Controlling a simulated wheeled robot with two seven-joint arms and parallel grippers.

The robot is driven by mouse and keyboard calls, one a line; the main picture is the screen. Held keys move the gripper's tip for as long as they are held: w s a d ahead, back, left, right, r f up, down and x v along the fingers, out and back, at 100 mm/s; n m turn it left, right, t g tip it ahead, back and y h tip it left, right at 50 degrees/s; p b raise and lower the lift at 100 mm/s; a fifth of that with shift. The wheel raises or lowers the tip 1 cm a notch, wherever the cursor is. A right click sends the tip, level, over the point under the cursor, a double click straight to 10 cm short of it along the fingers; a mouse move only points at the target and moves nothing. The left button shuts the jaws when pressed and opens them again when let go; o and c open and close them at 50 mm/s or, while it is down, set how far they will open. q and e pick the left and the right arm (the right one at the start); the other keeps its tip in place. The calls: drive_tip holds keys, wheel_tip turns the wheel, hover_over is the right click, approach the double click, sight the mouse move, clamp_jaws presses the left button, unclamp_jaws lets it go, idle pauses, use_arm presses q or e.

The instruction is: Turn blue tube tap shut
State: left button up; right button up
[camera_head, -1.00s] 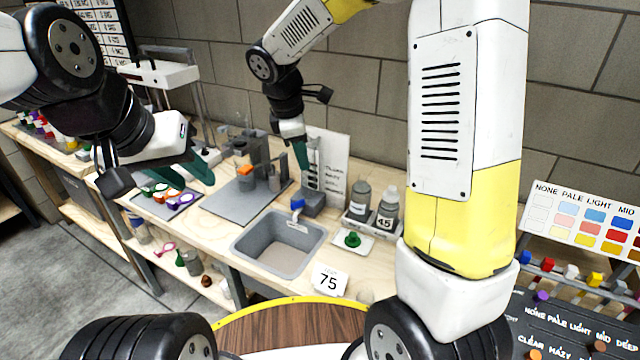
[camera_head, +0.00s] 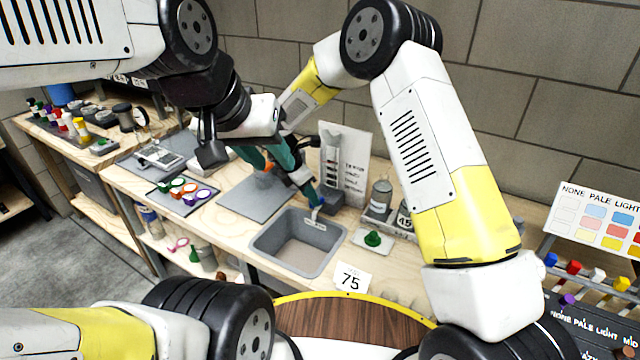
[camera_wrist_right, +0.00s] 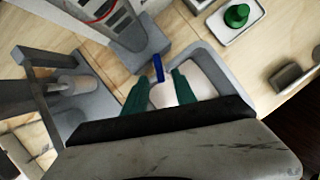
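The blue tap handle (camera_head: 317,208) sits low on the front of the grey tube stand (camera_head: 337,193), by the back edge of the grey sink. In the right wrist view the blue handle (camera_wrist_right: 158,68) stands just ahead of and between my right fingertips (camera_wrist_right: 158,82). My right gripper (camera_head: 312,197) is open around the handle's near end; I cannot tell whether a finger touches it. My left gripper (camera_head: 268,158) is open with teal fingers apart, above the grey mat, and partly hides the apparatus there.
The grey sink (camera_head: 262,243) lies below the tap. A green-knobbed item on a white tray (camera_head: 392,243) and grey bottles (camera_head: 380,196) stand to the right.

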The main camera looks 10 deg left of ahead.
drive_tip(key=shift+x, duration=1.1)
drive_tip(key=shift+c, duration=0.4)
clamp_jaws()
